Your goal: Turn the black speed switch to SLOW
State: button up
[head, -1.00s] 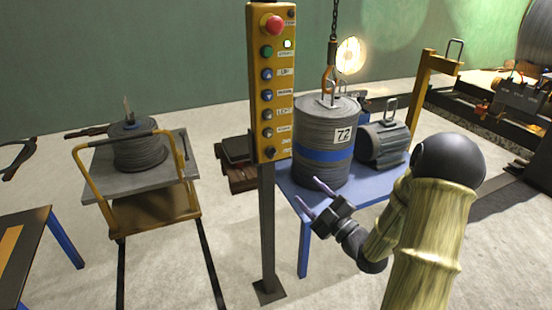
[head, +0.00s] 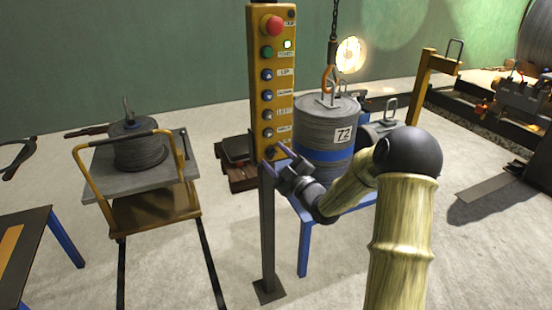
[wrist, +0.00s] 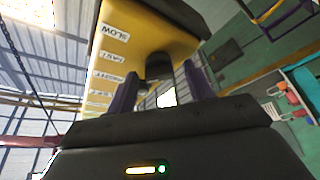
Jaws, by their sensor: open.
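The yellow control panel (head: 261,95) stands upright on a grey post, with a red knob at its top and a column of buttons below. My gripper (head: 275,157) is at the panel's lower end, with open jaws pointing at it. In the wrist view the black speed switch (wrist: 158,65) shows between the two purple fingers (wrist: 160,74), one on each side of it. A label reading SLOW (wrist: 115,32) is on the panel near it. Whether the fingers touch the switch I cannot tell. The switch's pointing direction is not clear. My gripper partly hides the panel's lower end in the head view.
A wound drum marked 72 (head: 322,125) hangs on a hook and chain over a blue table (head: 340,207), right behind my arm. A trolley (head: 150,205) with another coil stands at left.

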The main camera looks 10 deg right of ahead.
jog(key=shift+c, duration=0.4)
jog(key=c, duration=0.9)
jog(key=shift+f+m+b, duration=0.1)
jog(key=shift+m+b, duration=0.2)
jog(key=shift+m, duration=0.1)
jog(key=shift+f+m+t+h+b, duration=0.1)
jog(key=shift+m+t+h+b, duration=0.45)
jog(key=shift+m, duration=0.55)
jog(key=m+h, duration=0.1)
jog(key=m, duration=0.1)
jog(key=m+t+h+b, duration=0.1)
jog(key=m, duration=0.2)
jog(key=shift+a+t, duration=0.15)
jog(key=shift+t, duration=0.1)
jog(key=m+h, duration=0.1)
jog(key=m, duration=0.2)
jog(key=m+h+b, duration=0.1)
jog(key=m+h, duration=0.1)
jog(key=m, duration=0.1)
jog(key=m+t+h, duration=0.1)
jog(key=m, duration=0.2)
jog(key=shift+a+h, duration=0.1)
jog(key=shift+h, duration=0.15)
